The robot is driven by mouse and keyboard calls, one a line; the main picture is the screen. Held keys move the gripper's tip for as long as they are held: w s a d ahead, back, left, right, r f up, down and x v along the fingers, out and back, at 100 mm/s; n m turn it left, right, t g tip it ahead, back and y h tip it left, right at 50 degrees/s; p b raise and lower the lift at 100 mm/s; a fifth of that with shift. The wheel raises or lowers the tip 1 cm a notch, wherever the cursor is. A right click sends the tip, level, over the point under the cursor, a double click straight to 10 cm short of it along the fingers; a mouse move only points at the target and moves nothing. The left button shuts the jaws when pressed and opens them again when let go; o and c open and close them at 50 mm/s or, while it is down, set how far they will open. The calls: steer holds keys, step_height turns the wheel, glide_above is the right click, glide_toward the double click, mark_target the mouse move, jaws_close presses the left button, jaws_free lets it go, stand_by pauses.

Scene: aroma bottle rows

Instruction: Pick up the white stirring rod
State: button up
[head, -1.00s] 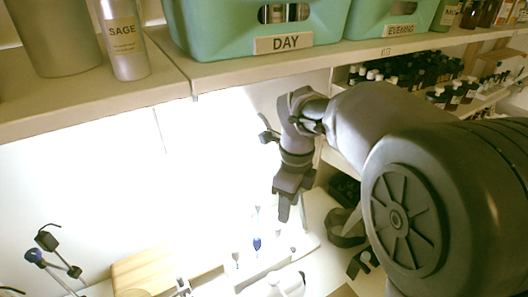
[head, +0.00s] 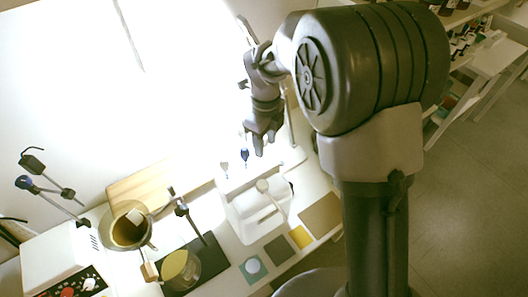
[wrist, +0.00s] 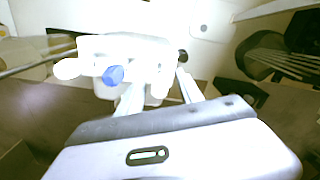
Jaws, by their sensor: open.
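My gripper (head: 264,146) hangs from my arm with its fingers pointing down, open, over the back of the white worktop. In the wrist view, its two pale fingers (wrist: 157,92) stand apart with a white block-like holder (wrist: 125,48) beyond them. A blue round tip (wrist: 113,75) and a white round tip (wrist: 67,69) show at that holder. In the head view, a blue-topped piece (head: 245,155) and a pale one stand just left of my gripper. I cannot tell which piece is the white stirring rod; glare washes out the white parts.
A white tray (head: 240,222) with a pale round-headed piece (head: 263,186) stands in front. Coloured squares (head: 300,237) lie along the front edge.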

jaws_close()
steer(key=shift+r, duration=0.15)
step_height(320, 180, up, 10)
steer(key=shift+f+p, duration=0.1)
steer(key=shift+p, duration=1.1)
